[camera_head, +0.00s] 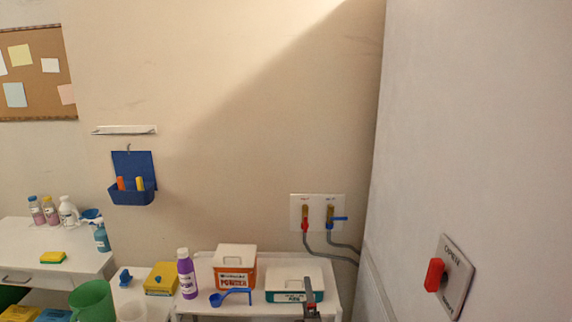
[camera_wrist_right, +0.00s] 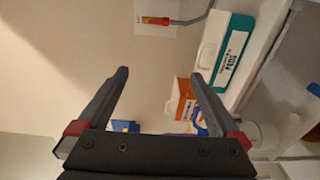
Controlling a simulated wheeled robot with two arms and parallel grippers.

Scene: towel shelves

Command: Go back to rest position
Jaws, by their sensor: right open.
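My right gripper (camera_head: 311,297) shows at the bottom of the head view, in front of the white and teal box (camera_head: 291,283) on the low white shelf. In the right wrist view, its two fingers (camera_wrist_right: 160,90) are spread apart with nothing between them. The teal box (camera_wrist_right: 228,55) and the orange powder box (camera_wrist_right: 178,100) lie beyond the fingers there. My left gripper is in neither view.
The shelf also holds an orange and white powder box (camera_head: 234,266), a blue scoop (camera_head: 231,296) and a purple bottle (camera_head: 187,273). A white wall with a red switch (camera_head: 434,275) stands close on the right. Taps (camera_head: 317,213) are on the back wall.

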